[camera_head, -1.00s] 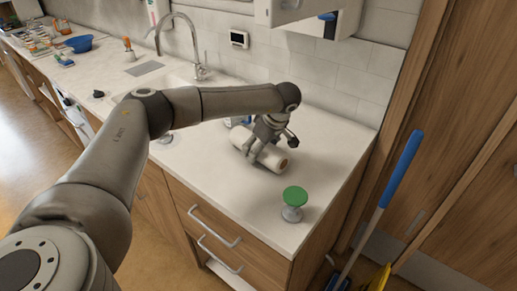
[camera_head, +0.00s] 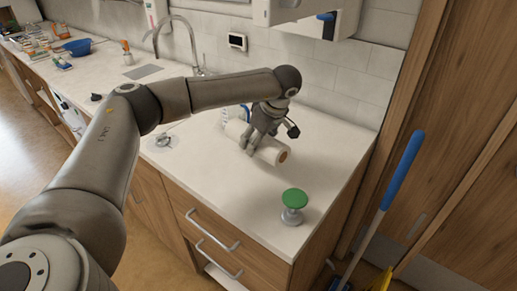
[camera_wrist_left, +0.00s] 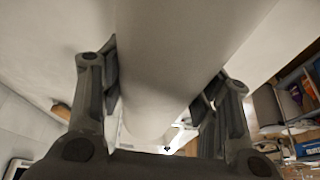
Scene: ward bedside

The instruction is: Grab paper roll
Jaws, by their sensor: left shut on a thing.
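The white paper roll (camera_head: 269,151) lies on its side above the right part of the counter, with its brown core end facing right. My left gripper (camera_head: 257,144) comes down from above, its fingers on either side of the roll's middle, and is shut on it. In the left wrist view the roll (camera_wrist_left: 165,55) runs between the two fingers of the gripper (camera_wrist_left: 160,90). The roll's middle is partly hidden by the fingers. I cannot tell for sure how much gap there is under the roll. My right gripper is not in view.
A green-topped metal object (camera_head: 294,203) stands near the counter's (camera_head: 250,207) front right corner. A tiled wall (camera_head: 340,75) and a wall-mounted box are behind. A blue-handled tool (camera_head: 402,172) leans in the gap at right. The sink tap (camera_head: 177,40) is at the back left.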

